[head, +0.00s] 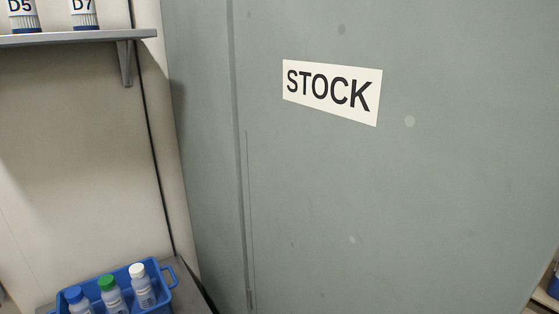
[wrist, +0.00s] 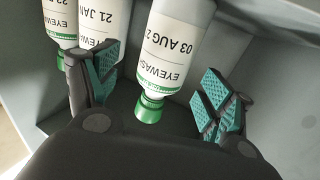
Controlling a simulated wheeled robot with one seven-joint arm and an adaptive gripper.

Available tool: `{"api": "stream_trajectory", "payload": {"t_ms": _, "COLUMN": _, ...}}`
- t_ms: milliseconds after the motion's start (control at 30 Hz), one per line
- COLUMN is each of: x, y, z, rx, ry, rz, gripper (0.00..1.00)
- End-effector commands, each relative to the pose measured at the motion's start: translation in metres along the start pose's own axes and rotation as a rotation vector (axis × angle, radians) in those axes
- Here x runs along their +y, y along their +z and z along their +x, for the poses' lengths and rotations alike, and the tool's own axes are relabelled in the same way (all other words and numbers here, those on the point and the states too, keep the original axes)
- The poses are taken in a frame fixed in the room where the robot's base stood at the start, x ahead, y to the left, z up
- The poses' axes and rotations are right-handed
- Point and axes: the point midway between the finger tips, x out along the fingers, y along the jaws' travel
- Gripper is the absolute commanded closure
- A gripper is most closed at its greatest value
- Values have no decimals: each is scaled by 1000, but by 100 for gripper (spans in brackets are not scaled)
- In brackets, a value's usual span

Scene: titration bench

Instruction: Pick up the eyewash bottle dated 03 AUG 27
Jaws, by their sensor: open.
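The eyewash bottle reading "03 AUG 2", its last figure cut off, (wrist: 168,55) shows in the wrist view, with a white label and a green cap end. It appears upside down in that picture. My gripper (wrist: 158,95) is open, with one teal-padded finger on each side of this bottle. I cannot tell whether either finger touches it. Another eyewash bottle reading "21 JAN" (wrist: 103,28) stands to its left, close to the left finger and partly hidden by it. A third eyewash bottle (wrist: 62,20) is further left, its date cut off. None of these bottles shows in the head view.
The bottles stand in a grey compartment with a wall (wrist: 265,70) on the right. In the head view, a grey-green panel marked STOCK (head: 332,92) fills the middle. A blue crate (head: 167,292) with capped bottles is at lower left, below a shelf (head: 75,38).

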Motion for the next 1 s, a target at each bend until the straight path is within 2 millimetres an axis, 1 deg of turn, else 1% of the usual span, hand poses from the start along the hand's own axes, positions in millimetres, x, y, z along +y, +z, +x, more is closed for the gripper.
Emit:
{"api": "stream_trajectory", "payload": {"t_ms": 467, "x": -3, "y": 4, "z": 44, "rx": -1, "ry": -1, "rz": 1, "gripper": 19}}
{"api": "stream_trajectory", "payload": {"t_ms": 600, "x": -3, "y": 5, "z": 49, "rx": -1, "ry": -2, "rz": 0, "gripper": 19}}
{"api": "stream_trajectory", "payload": {"t_ms": 800, "x": -3, "y": 5, "z": 49, "rx": 0, "ry": -2, "rz": 0, "gripper": 19}}
{"api": "stream_trajectory", "payload": {"t_ms": 867, "x": -3, "y": 5, "z": 49, "rx": 0, "ry": -2, "rz": 0, "gripper": 28}}
{"api": "stream_trajectory", "payload": {"t_ms": 1000, "x": -2, "y": 5, "z": 49, "rx": 0, "ry": -1, "rz": 0, "gripper": 53}}
